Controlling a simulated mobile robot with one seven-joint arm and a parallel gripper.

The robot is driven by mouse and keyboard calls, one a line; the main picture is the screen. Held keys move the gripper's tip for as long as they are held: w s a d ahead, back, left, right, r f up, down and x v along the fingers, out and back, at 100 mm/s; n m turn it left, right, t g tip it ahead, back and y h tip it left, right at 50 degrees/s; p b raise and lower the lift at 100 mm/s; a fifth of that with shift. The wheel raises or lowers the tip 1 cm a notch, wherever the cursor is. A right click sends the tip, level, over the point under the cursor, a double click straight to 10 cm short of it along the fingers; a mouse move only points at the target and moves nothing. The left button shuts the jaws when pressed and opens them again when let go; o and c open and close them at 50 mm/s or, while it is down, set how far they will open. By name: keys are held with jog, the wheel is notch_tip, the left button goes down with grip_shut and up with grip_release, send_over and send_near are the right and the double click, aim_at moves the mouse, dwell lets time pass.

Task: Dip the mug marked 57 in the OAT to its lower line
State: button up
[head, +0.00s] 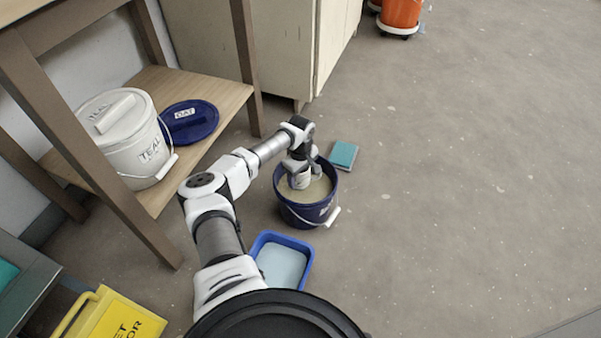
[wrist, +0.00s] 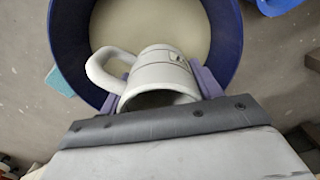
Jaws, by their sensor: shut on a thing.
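A navy bucket (head: 298,214) of beige glaze (head: 313,194) stands on the floor; the lettering on its front is too small to read. My gripper (head: 300,180) is over the bucket, shut on a pale mug (wrist: 160,78). In the wrist view the fingers (wrist: 160,85) are on either side of the mug, its handle sticks out left and its open end faces my gripper. Thin lines and a dark mark show on its wall; I cannot read the number. The mug is over the glaze (wrist: 190,22) inside the bucket rim (wrist: 72,45); I cannot tell whether it touches the glaze.
A blue tray (head: 259,242) with a pale inside lies just in front of the bucket. A teal block (head: 343,154) lies behind it. A white TEAL bucket (head: 140,155) and a navy OAT lid (head: 200,127) are on the low shelf. The floor to the right is clear.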

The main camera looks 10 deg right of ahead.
jog(key=shift+f+b, duration=0.45)
jog(key=shift+f, duration=0.5)
jog(key=shift+f+b, duration=1.4)
jog(key=shift+f, duration=0.9)
dwell(0.9)
notch_tip(320, 180, up, 5)
jog(key=p, duration=0.4)
jog(key=shift+r+p, duration=0.15)
jog(key=shift+p, duration=0.25)
dwell(1.4)
notch_tip(320, 180, up, 10)
jog(key=p, duration=0.8)
